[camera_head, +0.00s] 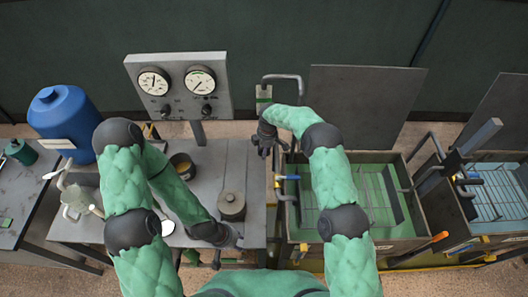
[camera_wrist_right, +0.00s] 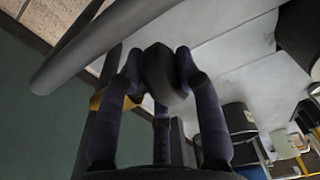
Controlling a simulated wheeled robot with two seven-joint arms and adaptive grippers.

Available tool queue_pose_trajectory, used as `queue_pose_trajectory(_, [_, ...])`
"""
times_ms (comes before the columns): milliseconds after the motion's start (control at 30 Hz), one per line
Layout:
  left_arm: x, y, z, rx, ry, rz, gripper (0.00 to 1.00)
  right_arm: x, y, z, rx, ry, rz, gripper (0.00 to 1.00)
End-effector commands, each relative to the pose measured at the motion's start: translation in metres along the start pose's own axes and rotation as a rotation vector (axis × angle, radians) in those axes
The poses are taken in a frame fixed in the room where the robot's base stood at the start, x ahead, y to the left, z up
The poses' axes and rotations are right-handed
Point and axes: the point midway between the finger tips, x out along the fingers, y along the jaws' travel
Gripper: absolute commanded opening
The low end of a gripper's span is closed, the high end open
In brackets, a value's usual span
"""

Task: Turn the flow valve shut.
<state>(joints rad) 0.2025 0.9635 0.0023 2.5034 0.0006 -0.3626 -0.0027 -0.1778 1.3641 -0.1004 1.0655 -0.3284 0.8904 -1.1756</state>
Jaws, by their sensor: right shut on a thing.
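In the right wrist view the fingers of the right gripper (camera_wrist_right: 162,72) are closed around a dark rounded knob (camera_wrist_right: 164,82), seemingly the flow valve's handle. In the head view the fingers and wrist hide the knob, so its turn angle cannot be read. My left gripper (camera_head: 232,240) is low at the front edge of the grey bench, with its fingers too small and dark to read.
The green tank (camera_head: 298,232) with a wire rack stands right of the bench, with a blue-handled lever (camera_head: 288,177) at its left wall. A two-dial gauge panel (camera_head: 180,86) stands behind the bench.

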Motion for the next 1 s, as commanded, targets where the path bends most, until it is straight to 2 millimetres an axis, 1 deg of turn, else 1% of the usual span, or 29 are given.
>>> queue_pose_trajectory(33, [0.009,-0.003,0.000,0.000,0.000,0.000,0.40,0.003,0.002,0.002,0.004,0.031,0.006,0.03])
queue_pose_trajectory(200, [0.022,-0.008,-0.001,0.000,-0.001,0.000,0.40,0.003,0.002,0.003,0.002,0.120,0.005,0.03])
queue_pose_trajectory(367, [0.025,-0.009,-0.001,0.000,0.000,0.000,0.40,0.001,0.002,0.001,0.001,0.156,0.008,0.03])
queue_pose_trajectory(633, [0.024,-0.009,-0.001,0.000,0.000,0.000,0.40,-0.001,0.002,0.001,0.001,0.158,0.009,0.03])
queue_pose_trajectory(667, [0.024,-0.009,-0.001,0.000,0.000,0.000,0.40,-0.001,0.002,0.001,0.001,0.158,0.009,0.38])
queue_pose_trajectory(700, [0.024,-0.009,-0.001,0.000,0.000,0.000,0.40,-0.001,0.002,0.001,0.001,0.158,0.009,0.49])
queue_pose_trajectory(733, [0.024,-0.009,-0.001,0.000,0.000,0.000,0.40,-0.001,0.002,0.001,0.001,0.158,0.008,0.58])
queue_pose_trajectory(767, [0.024,-0.009,-0.001,0.000,0.000,0.000,0.40,-0.001,0.002,0.001,0.001,0.157,0.008,0.62])
queue_pose_trajectory(1000, [0.024,-0.009,-0.001,0.000,0.000,0.000,0.40,0.000,0.001,0.001,0.001,0.157,0.006,0.62])
